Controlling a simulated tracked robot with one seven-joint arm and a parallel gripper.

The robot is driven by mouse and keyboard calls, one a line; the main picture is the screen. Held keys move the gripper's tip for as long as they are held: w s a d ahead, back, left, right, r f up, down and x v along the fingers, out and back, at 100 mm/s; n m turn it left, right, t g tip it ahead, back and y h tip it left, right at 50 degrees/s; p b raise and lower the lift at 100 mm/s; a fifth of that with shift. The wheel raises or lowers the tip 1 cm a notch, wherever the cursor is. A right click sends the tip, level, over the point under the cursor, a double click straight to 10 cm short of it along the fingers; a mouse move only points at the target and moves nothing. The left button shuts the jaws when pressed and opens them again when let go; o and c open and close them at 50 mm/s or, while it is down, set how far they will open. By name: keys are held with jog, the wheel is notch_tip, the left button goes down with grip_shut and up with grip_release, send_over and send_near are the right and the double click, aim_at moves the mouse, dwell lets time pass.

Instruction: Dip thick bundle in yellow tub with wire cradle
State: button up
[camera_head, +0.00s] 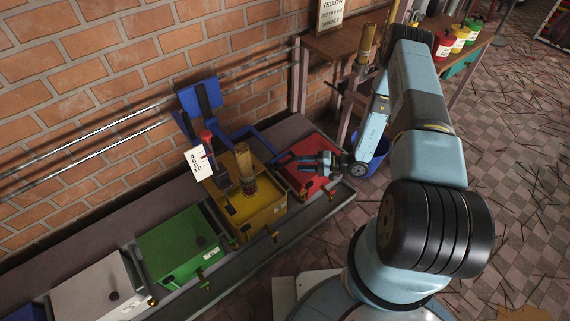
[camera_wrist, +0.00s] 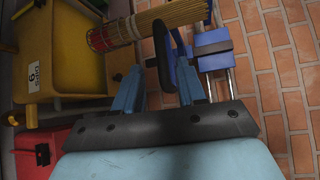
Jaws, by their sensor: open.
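The yellow tub (camera_head: 268,215) stands in the row of tubs, and its yellow wall (camera_wrist: 65,45) shows at the upper left of the wrist view. A thick tan bundle (camera_head: 244,164) with a red and dark band at its lower end is upright at the tub. In the wrist view the bundle (camera_wrist: 160,26) lies across the top, beyond my fingertips. My gripper (camera_head: 283,160) is open above the red tub, to the right of the bundle. A dark loop (camera_wrist: 159,45) shows between my fingers (camera_wrist: 158,70) and the bundle; I cannot tell whether it belongs to the wire cradle.
A blue frame (camera_head: 198,96) stands behind the yellow tub, with a numbered white card (camera_head: 198,164) nearby. The red tub (camera_head: 310,180) is below my gripper; the green tub (camera_head: 180,246) is left of yellow. A brick wall is behind.

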aim_at(288, 163)
jog(key=x, duration=0.7)
grip_shut()
dwell(0.3)
